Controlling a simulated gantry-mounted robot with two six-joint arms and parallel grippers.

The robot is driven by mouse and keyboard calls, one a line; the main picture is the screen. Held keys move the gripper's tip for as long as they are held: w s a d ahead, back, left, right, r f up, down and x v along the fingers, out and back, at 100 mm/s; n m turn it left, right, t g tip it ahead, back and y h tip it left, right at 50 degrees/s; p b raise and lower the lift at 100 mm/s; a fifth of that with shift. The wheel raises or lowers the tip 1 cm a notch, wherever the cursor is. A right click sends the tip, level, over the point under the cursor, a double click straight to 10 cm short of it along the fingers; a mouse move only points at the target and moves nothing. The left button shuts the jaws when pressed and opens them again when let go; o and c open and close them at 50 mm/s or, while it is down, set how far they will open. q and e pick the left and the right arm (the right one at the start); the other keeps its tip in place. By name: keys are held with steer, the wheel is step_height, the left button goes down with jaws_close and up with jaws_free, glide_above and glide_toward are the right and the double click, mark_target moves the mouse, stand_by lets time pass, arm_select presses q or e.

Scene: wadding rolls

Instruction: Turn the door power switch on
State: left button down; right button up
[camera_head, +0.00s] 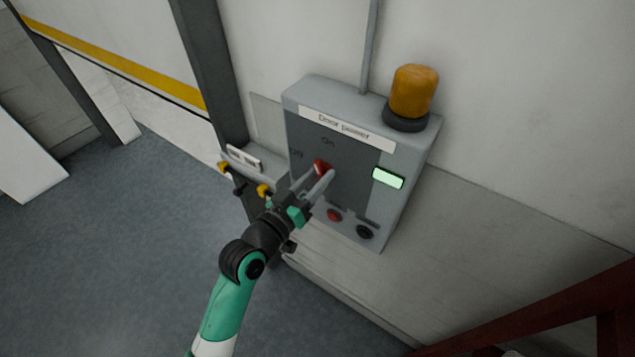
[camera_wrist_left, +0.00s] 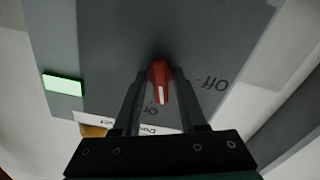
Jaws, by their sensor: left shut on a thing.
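The door power box (camera_head: 358,130) is a grey wall panel with "On" printed above a red rotary switch (camera_head: 321,167) and an off mark at its left. My left gripper (camera_head: 322,178) is shut on the red switch, one finger on each side. In the left wrist view the switch (camera_wrist_left: 160,80) sits between the fingertips (camera_wrist_left: 159,82). A rectangular indicator (camera_head: 388,178) on the box glows pale green. My right gripper is not in view.
An orange beacon (camera_head: 412,91) stands on the box top. A red button (camera_head: 334,215) and a black button (camera_head: 365,232) sit below the switch. Open floor (camera_head: 120,270) lies at lower left.

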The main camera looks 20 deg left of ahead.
arm_select(q)
steer(key=shift+m+b, duration=0.95)
steer(key=shift+m, duration=1.05)
steer(key=c, duration=0.8)
jaws_free()
steer(key=shift+o, duration=0.2)
steer(key=s+a, duration=0.2)
steer(key=s, duration=0.9)
steer(key=shift+s+a+p, duration=0.15)
steer(key=shift+s+p, duration=0.05)
steer(key=shift+p, duration=0.15)
